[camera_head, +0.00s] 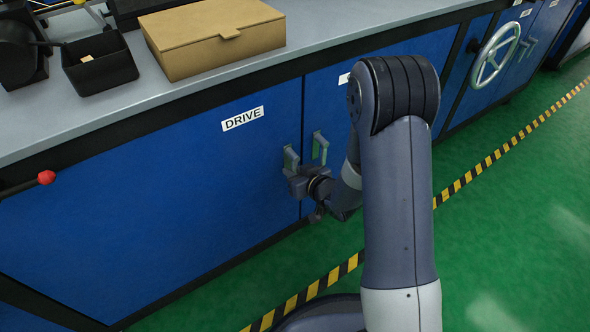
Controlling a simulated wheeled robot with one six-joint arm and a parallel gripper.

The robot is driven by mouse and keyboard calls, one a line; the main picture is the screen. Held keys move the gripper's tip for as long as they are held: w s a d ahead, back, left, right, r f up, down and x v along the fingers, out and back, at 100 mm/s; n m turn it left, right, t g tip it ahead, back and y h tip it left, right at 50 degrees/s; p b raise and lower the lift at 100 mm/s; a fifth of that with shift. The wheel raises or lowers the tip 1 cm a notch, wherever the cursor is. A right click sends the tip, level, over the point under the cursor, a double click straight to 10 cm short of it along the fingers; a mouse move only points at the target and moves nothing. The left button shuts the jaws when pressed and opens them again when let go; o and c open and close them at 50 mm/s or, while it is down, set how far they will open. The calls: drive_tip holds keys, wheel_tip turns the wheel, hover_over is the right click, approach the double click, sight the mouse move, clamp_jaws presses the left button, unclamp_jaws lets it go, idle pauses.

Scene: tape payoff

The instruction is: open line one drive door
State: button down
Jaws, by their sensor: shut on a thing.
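The drive door (150,190) is a blue panel in the front of the bench, with a white DRIVE label (242,119) near its top right. It looks shut, flush with the cabinet front. Its handle (290,158) is a small upright grey-green grip near the door's right edge. My gripper (295,180) is at the lower part of this handle and shut on it. The fingertips are small and partly hidden by the wrist, so the exact hold is hard to see.
A second blue door with a similar handle (320,147) is just right. A cardboard box (215,40) and a black bin (100,65) stand on the grey worktop (300,50). A red knob (46,177) sticks out left; a handwheel (496,56) is far right. Green floor (500,220) is open.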

sight(266, 161)
drive_tip(key=m+p, duration=0.1)
drive_tip(key=s+a+m+g+y+p, duration=0.1)
drive_tip(key=m, duration=0.1)
drive_tip(key=shift+a+r+y, duration=0.25)
drive_tip(key=shift+r+y, duration=0.05)
drive_tip(key=shift+r, duration=0.1)
drive_tip(key=m+y+p, duration=0.1)
drive_tip(key=a+r+m, duration=0.1)
drive_tip(key=shift+s+m+y+p, duration=0.3)
drive_tip(key=shift+s+y+p, duration=0.05)
drive_tip(key=shift+s+y, duration=0.05)
drive_tip(key=m, duration=0.1)
drive_tip(key=a+r+m+y+p, duration=0.1)
drive_tip(key=shift+s+r+m, duration=0.1)
drive_tip(key=shift+s+m, duration=0.15)
drive_tip(key=shift+m, duration=0.15)
drive_tip(key=shift+s+a+r+m+y+p, duration=0.1)
drive_tip(key=shift+r+m+y+p, duration=0.1)
drive_tip(key=shift+r+m+y, duration=0.5)
drive_tip(key=shift+a+r+m+y+p, duration=0.1)
drive_tip(key=shift+r+m+y+p, duration=0.15)
drive_tip(key=shift+m, duration=0.75)
drive_tip(key=shift+d, duration=0.1)
